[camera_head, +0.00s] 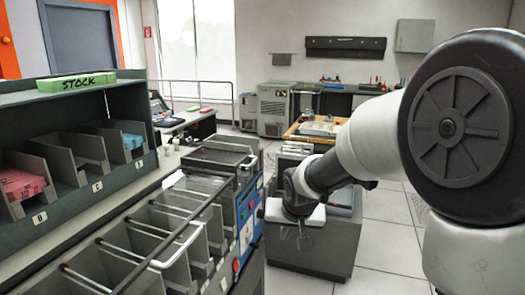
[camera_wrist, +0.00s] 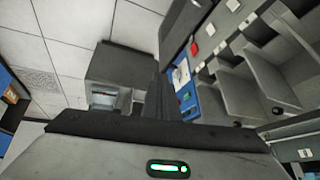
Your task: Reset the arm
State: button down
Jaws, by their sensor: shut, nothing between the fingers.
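My arm reaches in from the right in the head view, its white and black links bent downward. My gripper (camera_head: 303,240) hangs at its end in front of the card machine, low over a dark grey cabinet. In the wrist view my gripper (camera_wrist: 157,98) shows dark fingers together, with nothing between them. The gripper body with a green light fills the bottom of that view. The fingers look apart from the machine and the cabinet.
The card machine (camera_head: 245,210) with open grey pockets stands left of my gripper. The dark grey cabinet (camera_head: 312,262) stands below my gripper. Tiled floor is clear to the right.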

jog(key=s+d+r, duration=0.3)
jog(key=s, duration=0.6)
jog(key=s+d+r, duration=0.2)
jog(key=s+r, duration=0.2)
jog(key=s, duration=0.5)
jog(key=s+d+r, duration=0.3)
jog(key=s, duration=0.6)
notch_tip(320, 180, up, 21)
jog(key=p, duration=2.1)
jog(key=shift+s+n+g+h, duration=0.25)
jog(key=shift+n+g+h, duration=0.15)
jog(key=shift+a, duration=0.2)
